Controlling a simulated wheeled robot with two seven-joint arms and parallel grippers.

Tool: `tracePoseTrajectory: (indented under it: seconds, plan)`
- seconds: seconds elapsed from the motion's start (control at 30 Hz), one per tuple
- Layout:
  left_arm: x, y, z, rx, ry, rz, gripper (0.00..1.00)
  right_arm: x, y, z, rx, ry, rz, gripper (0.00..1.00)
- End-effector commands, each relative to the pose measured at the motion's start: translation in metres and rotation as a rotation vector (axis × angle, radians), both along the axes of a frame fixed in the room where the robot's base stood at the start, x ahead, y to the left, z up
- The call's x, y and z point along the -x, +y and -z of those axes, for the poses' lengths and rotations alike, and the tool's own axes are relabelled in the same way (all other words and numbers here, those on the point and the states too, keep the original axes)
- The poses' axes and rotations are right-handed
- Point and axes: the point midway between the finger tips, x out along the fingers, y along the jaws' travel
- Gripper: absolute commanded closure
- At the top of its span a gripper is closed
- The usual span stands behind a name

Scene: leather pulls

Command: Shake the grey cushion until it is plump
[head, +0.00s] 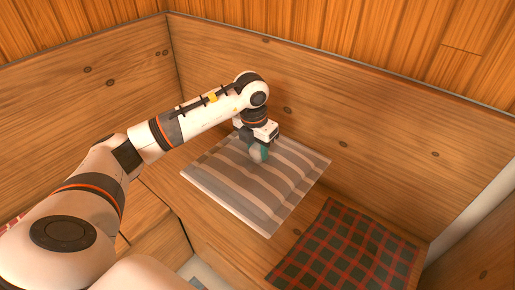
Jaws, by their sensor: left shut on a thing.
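The grey cushion (244,187), with grey, brown and pale stripes, lies on the wooden bench against the back panel. It looks rather flat at its edges, with a low swell in the middle. My left gripper (259,154) points down at the cushion's back part and is shut on it. A small rounded grey and teal shape shows at the fingertips; the exact grip is too small to make out. My right gripper is not in view.
A green and red checked cloth (347,252) lies on the bench to the right of the cushion, with a strip of bare wood between. Plank panels (340,120) close off the back and left. My left arm crosses the left side.

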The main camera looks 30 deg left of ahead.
Motion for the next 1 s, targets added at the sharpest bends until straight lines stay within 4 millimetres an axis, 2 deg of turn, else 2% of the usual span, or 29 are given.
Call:
tracePoseTrajectory:
  seconds: [0.03, 0.2, 0.5, 0.6, 0.63, 0.67, 0.7, 0.73, 0.77, 0.8, 0.87, 0.9, 0.93, 1.0]
  plan:
    - [0.0, 0.0, -0.006, 0.0, -0.002, 0.0, 1.0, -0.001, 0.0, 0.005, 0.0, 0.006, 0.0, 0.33]
    - [0.0, 0.0, -0.011, 0.0, -0.002, 0.0, 1.0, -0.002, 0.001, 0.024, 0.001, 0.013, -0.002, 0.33]
    - [0.0, 0.0, -0.012, 0.0, -0.003, 0.0, 1.0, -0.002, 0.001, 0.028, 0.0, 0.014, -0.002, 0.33]
    - [-0.002, 0.0, -0.063, -0.001, -0.015, 0.001, 1.0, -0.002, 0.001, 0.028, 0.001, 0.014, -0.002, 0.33]
    - [-0.001, 0.0, -0.065, -0.001, -0.009, 0.002, 1.0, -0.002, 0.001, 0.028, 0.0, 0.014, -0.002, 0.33]
    - [0.0, 0.0, -0.055, 0.0, 0.002, 0.001, 1.0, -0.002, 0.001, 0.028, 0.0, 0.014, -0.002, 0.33]
    - [0.003, 0.0, -0.027, -0.001, 0.014, 0.0, 1.0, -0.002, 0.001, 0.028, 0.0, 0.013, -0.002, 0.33]
    - [0.003, -0.001, -0.011, 0.0, 0.015, -0.001, 1.0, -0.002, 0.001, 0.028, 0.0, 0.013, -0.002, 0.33]
    - [0.002, 0.0, -0.006, 0.0, 0.009, -0.001, 1.0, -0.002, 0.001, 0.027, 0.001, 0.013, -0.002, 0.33]
    - [-0.001, 0.0, -0.017, 0.001, -0.005, -0.001, 1.0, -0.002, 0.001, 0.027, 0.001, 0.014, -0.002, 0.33]
    - [-0.003, 0.0, -0.057, 0.0, -0.019, 0.0, 1.0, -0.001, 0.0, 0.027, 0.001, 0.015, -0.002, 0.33]
    - [-0.002, 0.0, -0.066, 0.0, -0.013, 0.001, 1.0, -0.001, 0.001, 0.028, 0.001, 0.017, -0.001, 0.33]
    - [0.0, 0.0, -0.06, 0.0, -0.003, 0.001, 1.0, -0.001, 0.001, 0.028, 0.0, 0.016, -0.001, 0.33]
    - [0.003, -0.001, -0.016, 0.0, 0.016, 0.0, 1.0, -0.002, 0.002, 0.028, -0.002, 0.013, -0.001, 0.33]
